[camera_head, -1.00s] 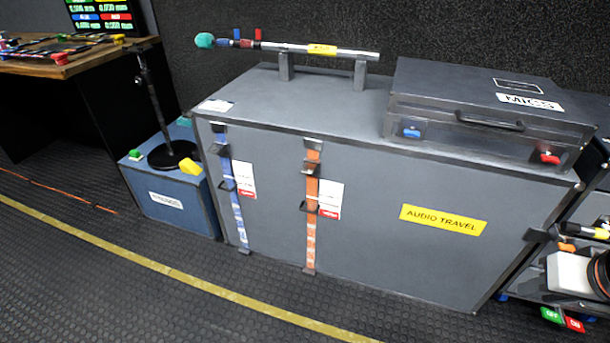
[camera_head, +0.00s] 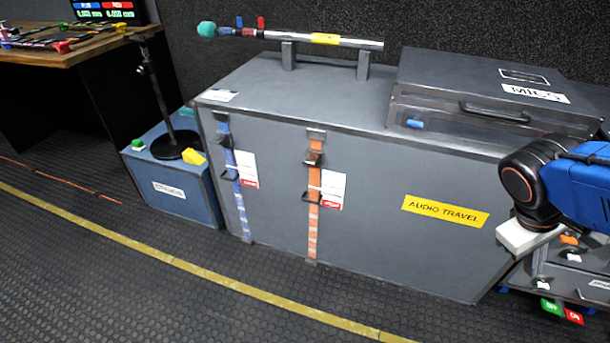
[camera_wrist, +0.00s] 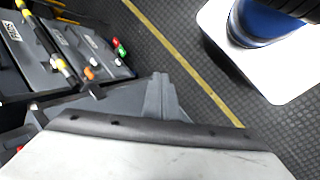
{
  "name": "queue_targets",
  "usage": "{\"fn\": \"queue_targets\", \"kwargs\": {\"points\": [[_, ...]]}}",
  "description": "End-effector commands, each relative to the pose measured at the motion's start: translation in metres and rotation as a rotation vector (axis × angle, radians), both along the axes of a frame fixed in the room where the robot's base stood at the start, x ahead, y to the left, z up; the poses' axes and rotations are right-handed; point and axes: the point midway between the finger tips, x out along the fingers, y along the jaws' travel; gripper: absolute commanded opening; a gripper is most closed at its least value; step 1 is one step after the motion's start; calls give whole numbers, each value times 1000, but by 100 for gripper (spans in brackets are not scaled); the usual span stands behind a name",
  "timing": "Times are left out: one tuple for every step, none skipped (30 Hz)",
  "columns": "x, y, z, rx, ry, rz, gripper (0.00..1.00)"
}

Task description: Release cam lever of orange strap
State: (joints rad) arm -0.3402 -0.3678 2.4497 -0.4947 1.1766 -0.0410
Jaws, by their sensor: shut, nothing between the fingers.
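The orange strap (camera_head: 313,225) runs down the front of the large grey case (camera_head: 380,240) in the head view. A dark cam buckle (camera_head: 314,158) sits near its top, and a dark lever-like bracket (camera_head: 312,196) sticks out lower on it. I cannot tell the lever's exact position. A white and red tag (camera_head: 333,190) hangs beside the strap. My gripper (camera_wrist: 160,88) shows in the wrist view with its grey fingers together and empty. It is well away from the strap, which the wrist view does not show. In the head view my arm is at the far right.
A similar blue strap (camera_head: 237,190) is to the left on the same case. A MICS case (camera_head: 470,85) and a boom pole (camera_head: 350,41) on stands are on top. A blue box (camera_head: 180,200) stands left. The floor in front is clear.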

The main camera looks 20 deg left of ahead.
Motion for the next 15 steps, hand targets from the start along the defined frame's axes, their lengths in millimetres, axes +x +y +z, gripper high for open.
{"fn": "queue_targets", "kwargs": {"points": [[7, 3, -2, -37, 23, 34, 0], [11, 4, -3, -61, 34, 54, 0], [16, 5, -3, -92, 50, 81, 0], [20, 6, -4, -115, 60, 100, 0], [24, 7, -4, -138, 70, 120, 0], [30, 10, -5, -170, 83, 147, 0], [34, 11, -5, -194, 94, 167, 0], [39, 13, -5, -218, 102, 187, 0], [45, 16, -6, -249, 115, 213, 0], [49, 18, -6, -275, 123, 234, 0], [53, 21, -7, -299, 132, 254, 0], [59, 25, -7, -330, 142, 282, 0], [64, 28, -7, -356, 150, 302, 0], [69, 31, -8, -380, 156, 322, 0], [75, 35, -8, -412, 166, 350, 0]]}}
